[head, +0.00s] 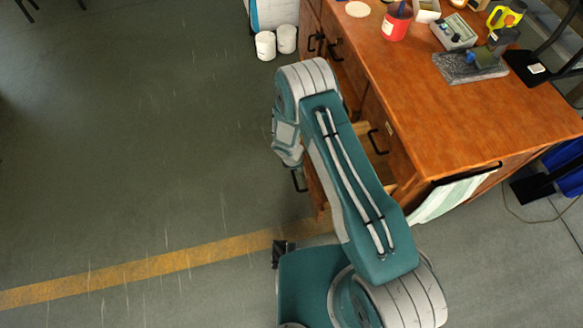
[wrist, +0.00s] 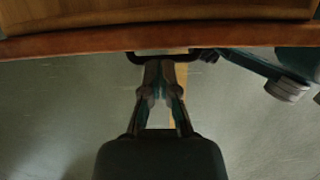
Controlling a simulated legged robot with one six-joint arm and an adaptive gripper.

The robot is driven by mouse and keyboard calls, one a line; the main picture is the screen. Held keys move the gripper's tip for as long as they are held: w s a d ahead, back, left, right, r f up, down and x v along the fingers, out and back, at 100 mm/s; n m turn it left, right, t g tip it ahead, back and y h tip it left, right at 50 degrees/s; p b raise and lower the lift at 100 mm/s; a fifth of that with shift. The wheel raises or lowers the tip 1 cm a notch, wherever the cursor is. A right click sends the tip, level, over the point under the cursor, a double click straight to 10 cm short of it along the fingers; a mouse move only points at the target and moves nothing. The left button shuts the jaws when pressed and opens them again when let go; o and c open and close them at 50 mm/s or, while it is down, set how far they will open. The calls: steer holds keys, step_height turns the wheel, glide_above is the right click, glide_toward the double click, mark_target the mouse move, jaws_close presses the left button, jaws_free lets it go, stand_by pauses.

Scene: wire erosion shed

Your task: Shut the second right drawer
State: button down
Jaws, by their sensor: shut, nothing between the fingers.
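The open drawer (head: 316,196) sticks out low from the right part of the wooden bench's front, under a closed drawer with its own black handle (head: 376,141). My arm covers much of it in the head view. A black handle (head: 298,181) is on its front. In the wrist view the drawer's reddish front edge (wrist: 80,44) runs across the top, with its wooden inside (wrist: 150,13) above. My gripper (wrist: 165,66) is shut and empty, its fingertips at the dark handle (wrist: 135,58); I cannot tell if they touch.
The wooden bench (head: 440,105) holds a red cup (head: 396,22), a grey meter box (head: 454,32) and a stone plate (head: 468,67). A striped towel (head: 455,195) hangs at its right end. White pots (head: 266,45) stand by its far end.

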steer(key=shift+d, duration=0.15)
steer(key=w+d, duration=0.2)
steer(key=d, duration=0.7)
steer(key=w+d, duration=0.3)
steer(key=d, duration=0.7)
steer(key=shift+w, duration=0.3)
